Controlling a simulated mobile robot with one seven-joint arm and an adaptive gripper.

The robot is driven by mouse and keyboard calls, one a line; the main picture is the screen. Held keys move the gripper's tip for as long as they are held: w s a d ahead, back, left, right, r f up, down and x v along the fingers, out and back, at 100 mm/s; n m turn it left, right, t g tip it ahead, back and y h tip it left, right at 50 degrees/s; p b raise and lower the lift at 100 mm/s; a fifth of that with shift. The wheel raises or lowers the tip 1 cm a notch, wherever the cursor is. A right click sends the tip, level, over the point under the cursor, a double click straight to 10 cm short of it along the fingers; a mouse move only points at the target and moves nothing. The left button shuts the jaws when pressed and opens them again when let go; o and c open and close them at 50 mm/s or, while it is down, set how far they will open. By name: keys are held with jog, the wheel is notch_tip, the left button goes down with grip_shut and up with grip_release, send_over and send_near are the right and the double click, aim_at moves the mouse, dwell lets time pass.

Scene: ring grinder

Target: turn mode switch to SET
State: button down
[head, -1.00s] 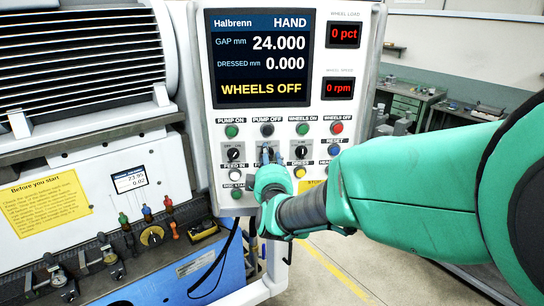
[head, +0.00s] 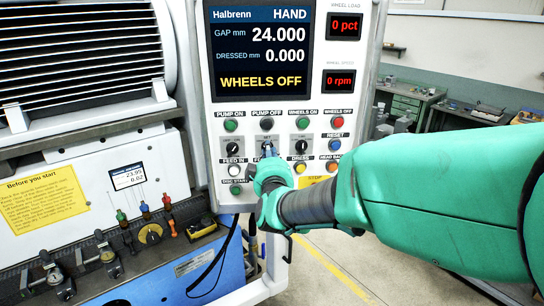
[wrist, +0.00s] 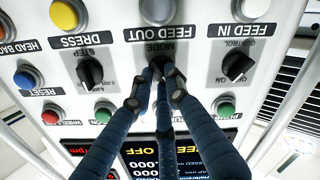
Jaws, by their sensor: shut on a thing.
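The mode switch is a dark knob in the middle of the panel's switch row. In the wrist view the mode switch (wrist: 161,66) sits beneath the upside-down word MODE, largely covered by my fingertips. In the head view my gripper (head: 268,152) covers the knob, and SET shows on the label plate (head: 267,135) above it. My gripper (wrist: 158,84) is shut on the knob, its blue-grey fingers around it. The knob's exact pointing direction is hidden. The display (head: 263,50) reads HAND and WHEELS OFF.
The control switch (wrist: 238,65) and step switch (wrist: 90,72) flank the mode switch closely. A white rail (head: 371,90) runs along the panel's right side.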

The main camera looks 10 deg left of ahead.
jog(key=shift+f+m+b, duration=0.2)
jog(key=shift+m+b, duration=3.6)
jog(key=shift+b, duration=0.1)
jog(key=shift+r, duration=0.1)
jog(key=c, duration=1.7)
grip_release()
jog(key=shift+v, duration=6.05)
jog(key=shift+d, duration=0.15)
